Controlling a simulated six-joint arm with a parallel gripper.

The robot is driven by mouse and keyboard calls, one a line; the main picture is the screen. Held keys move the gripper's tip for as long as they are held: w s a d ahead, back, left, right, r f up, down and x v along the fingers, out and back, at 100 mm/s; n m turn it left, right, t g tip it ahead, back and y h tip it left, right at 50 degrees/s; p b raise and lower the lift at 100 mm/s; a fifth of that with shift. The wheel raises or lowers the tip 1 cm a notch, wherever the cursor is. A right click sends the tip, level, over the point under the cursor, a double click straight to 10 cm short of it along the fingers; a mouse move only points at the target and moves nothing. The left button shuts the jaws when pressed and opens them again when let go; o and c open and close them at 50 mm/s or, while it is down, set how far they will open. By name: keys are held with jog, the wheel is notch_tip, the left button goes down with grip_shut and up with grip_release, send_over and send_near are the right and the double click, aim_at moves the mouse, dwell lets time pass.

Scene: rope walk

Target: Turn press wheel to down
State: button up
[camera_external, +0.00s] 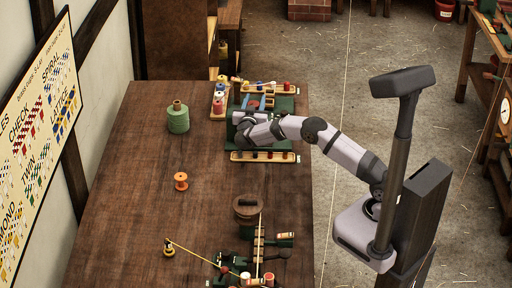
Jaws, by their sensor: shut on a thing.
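A green press-like frame (285,104) stands at the far right part of the wooden table, with blue and red parts inside it. My gripper (240,119) is at the left side of this frame, low against it, with the arm reaching in from the right. It is shut on a part there, which I take to be the press wheel. The wheel itself is mostly hidden by my gripper and wrist, so its turn position cannot be read.
A green spool (178,121) and an orange spool (180,181) stand to the left. Peg rails with colored bobbins (219,99) border the frame. A brown round block (247,207) and a yellow cord (196,254) lie nearer the front. The table's middle left (130,190) is clear.

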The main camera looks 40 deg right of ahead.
jog(key=shift+d+r+m+g+h, duration=0.1)
jog(key=shift+r+m+g+h, duration=0.15)
jog(key=shift+m+g+h, duration=0.2)
jog(key=o, duration=1.1)
jog(key=shift+c, duration=0.2)
jog(key=shift+f, duration=0.1)
jog(key=shift+s, duration=0.1)
jog(key=shift+s+a+f, duration=0.1)
jog(key=shift+s+a, duration=0.15)
jog(key=shift+a, duration=0.25)
jog(key=b+v, duration=0.1)
jog(key=v, duration=0.5)
jog(key=shift+s, duration=0.1)
